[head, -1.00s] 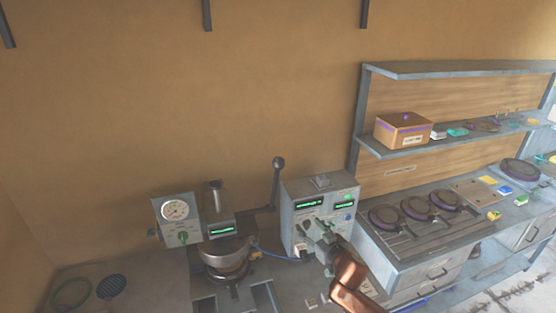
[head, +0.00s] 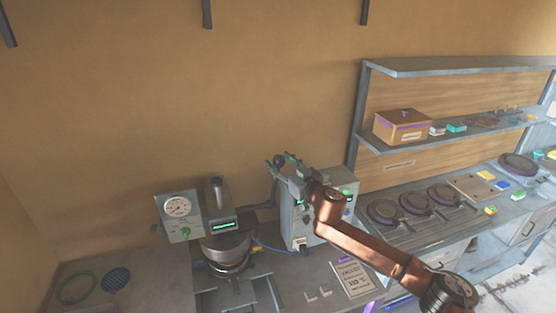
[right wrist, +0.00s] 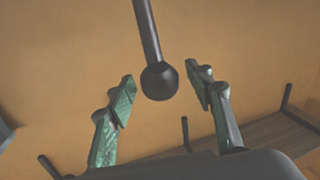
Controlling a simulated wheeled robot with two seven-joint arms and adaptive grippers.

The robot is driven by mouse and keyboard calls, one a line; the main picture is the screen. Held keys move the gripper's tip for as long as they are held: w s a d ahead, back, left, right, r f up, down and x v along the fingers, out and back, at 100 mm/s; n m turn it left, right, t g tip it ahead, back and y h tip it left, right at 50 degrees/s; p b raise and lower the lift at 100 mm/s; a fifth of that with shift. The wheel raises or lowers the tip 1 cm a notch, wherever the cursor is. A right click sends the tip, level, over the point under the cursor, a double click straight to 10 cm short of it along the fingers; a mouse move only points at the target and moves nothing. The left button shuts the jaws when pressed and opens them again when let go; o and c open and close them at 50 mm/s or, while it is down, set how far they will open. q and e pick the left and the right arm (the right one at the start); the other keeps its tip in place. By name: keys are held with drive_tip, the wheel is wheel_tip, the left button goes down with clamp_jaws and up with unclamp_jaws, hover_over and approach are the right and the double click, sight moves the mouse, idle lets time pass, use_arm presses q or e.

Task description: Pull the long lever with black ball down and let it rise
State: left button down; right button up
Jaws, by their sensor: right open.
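The long lever's black ball (right wrist: 160,81) hangs between the two spread fingers of my right gripper (right wrist: 163,92) in the right wrist view, with a gap on each side. The lever's rod (right wrist: 146,30) runs up from the ball in that view. In the head view the ball (head: 279,160) is at the lever's raised end, beside my right gripper (head: 283,167), which is open. The press (head: 226,248) stands to the left of the lever, and the lever's lower part (head: 258,207) joins it. My left gripper is out of view.
A gauge box (head: 179,214) stands left of the press. A grey control box (head: 296,228) stands behind my right arm. Round plates (head: 445,195) lie on the counter at right, below a shelf (head: 460,137) with a cardboard box (head: 402,128). Wall space above the lever is clear.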

drive_tip(key=shift+w+a, duration=0.3)
drive_tip(key=shift+w, duration=0.15)
drive_tip(key=shift+c, duration=0.5)
clamp_jaws()
